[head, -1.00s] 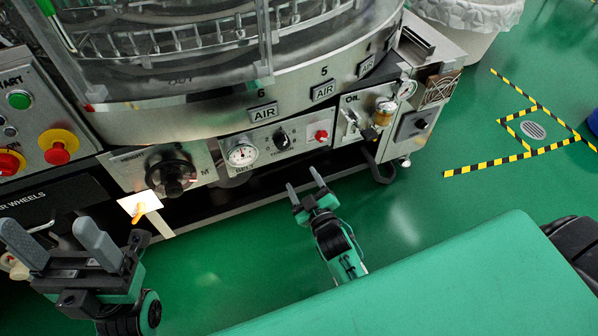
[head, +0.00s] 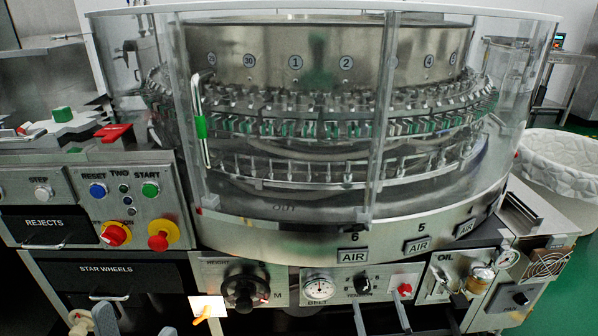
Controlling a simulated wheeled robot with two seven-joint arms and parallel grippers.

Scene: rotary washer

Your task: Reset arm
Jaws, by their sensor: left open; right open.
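The rest of both arms is out of view. I cannot tell whether either gripper touches the machine.
At left are a blue reset button (head: 97,190), a green start button (head: 150,189) and red knobs. A lined white bin (head: 560,165) stands at right. Green floor is beside it.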

